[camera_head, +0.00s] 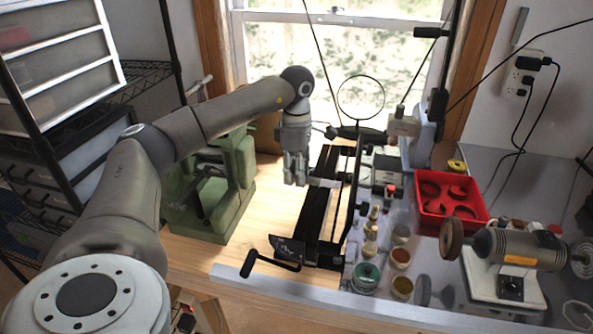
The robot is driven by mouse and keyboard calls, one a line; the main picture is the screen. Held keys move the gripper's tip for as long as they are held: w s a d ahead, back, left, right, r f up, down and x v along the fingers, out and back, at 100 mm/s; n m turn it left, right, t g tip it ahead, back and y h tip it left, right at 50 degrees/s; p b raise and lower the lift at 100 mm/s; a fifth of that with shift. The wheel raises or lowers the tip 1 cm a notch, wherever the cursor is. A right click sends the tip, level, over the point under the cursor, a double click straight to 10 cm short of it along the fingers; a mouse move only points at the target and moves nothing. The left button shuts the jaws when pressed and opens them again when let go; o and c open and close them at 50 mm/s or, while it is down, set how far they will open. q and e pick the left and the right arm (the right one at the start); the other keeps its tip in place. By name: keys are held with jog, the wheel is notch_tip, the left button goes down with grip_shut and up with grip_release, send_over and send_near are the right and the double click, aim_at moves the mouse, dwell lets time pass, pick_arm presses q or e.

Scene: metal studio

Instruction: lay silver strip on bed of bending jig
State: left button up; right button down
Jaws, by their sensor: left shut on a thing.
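My left gripper (295,180) comes in from the left and points down beside the bending jig. It is shut on the silver strip (324,182), a short pale bar sticking out to the right of its fingers. The part of the strip between the fingers is hidden. The bending jig (315,218) is a long black frame with rails, with a black crank handle at its near end. The strip's free end overlaps the jig's bed in the picture; I cannot tell whether it touches the bed. My right gripper is not in view.
A green press (232,190) stands left of the jig. Small jars (400,257) stand close on its right. A red tray (448,208) and a bench grinder (505,250) are farther right. A round magnifier (360,99) rises behind the jig. Bare wood shows between press and jig.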

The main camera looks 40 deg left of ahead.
pick_arm(q)
jog(key=o, duration=1)
jog(key=shift+o, duration=0.4)
notch_tip(320, 180, up, 12)
